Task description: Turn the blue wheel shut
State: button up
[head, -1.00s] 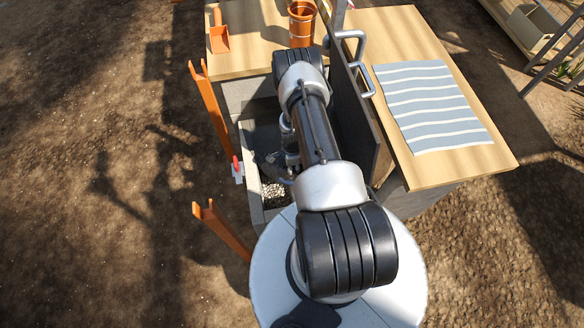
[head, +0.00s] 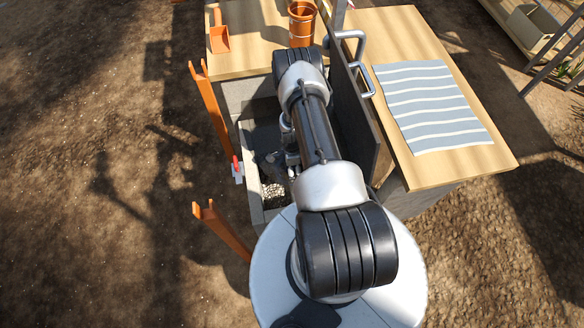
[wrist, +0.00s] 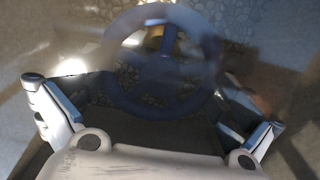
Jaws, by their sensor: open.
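The blue wheel (wrist: 147,93) shows in the wrist view, blurred, with a round rim and a spoke across it. It lies just beyond my gripper (wrist: 157,108), whose two fingers stand wide apart, one on each side of the picture's lower half. The gripper is open with nothing between the fingers that I can make out. I cannot tell whether a finger touches the rim. In the head view my arm hides the wheel, and only part of the gripper (head: 275,165) shows inside the grey pit.
A dark upright lid (head: 360,125) with grey handles stands close right of my arm. Pale gravel (head: 274,195) lies in the pit. Orange posts (head: 210,105) and a red-handled tap (head: 237,170) stand left. A striped cloth (head: 430,105) and an orange pot (head: 301,24) rest on wooden tops.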

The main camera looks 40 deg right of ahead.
notch_tip(320, 180, up, 7)
jog(key=p, duration=0.4)
jog(key=shift+r+p, duration=0.1)
jog(key=shift+p, duration=0.25)
notch_tip(320, 180, up, 12)
dwell(0.6)
